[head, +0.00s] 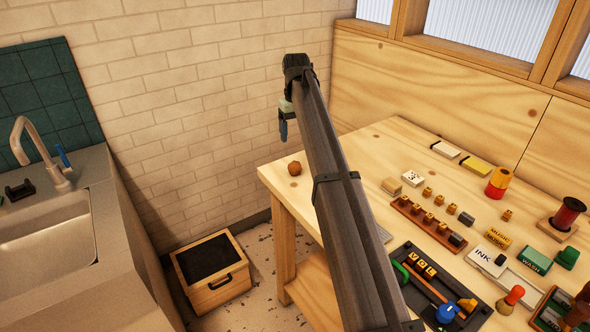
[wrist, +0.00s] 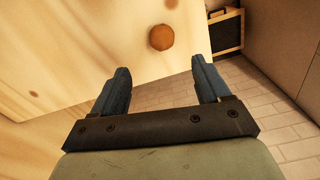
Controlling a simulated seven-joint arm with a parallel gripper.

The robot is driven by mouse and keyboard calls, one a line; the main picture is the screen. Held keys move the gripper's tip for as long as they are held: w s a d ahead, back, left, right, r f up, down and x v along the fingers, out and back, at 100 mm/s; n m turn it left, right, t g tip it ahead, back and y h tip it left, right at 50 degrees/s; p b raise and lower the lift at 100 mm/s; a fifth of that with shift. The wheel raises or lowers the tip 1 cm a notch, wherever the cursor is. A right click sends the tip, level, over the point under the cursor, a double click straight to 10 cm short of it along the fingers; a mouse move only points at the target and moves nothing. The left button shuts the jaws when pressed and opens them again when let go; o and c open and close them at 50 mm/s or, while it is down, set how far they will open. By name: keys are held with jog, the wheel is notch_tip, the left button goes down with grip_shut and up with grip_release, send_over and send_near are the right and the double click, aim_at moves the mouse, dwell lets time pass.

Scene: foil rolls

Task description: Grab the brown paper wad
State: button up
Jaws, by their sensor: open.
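The brown paper wad (head: 294,168) is a small round ball on the wooden table, near its left corner in the head view. In the wrist view the wad (wrist: 162,37) lies on the pale wood ahead of the fingertips, a little nearer the right finger. My gripper (wrist: 158,80) is open, with two blue fingers apart and nothing between them. In the head view my gripper (head: 283,130) hangs at the end of my dark arm, above table height and apart from the wad. Only part of the fingers shows there.
The wooden table (head: 390,140) holds letter blocks, an ink pad (head: 489,258), spools and a dark tray (head: 440,285) to the right. The table's left edge is close to the wad. A wooden box (head: 211,272) stands on the floor; a sink (head: 50,235) is at left.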

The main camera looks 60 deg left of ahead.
aim_at(295, 163)
notch_tip(295, 163, down, 14)
jog(key=shift+s+a+r, duration=0.1)
jog(key=shift+s+r, duration=0.05)
jog(key=shift+r, duration=0.1)
dwell(0.5)
jog(key=c, duration=1.1)
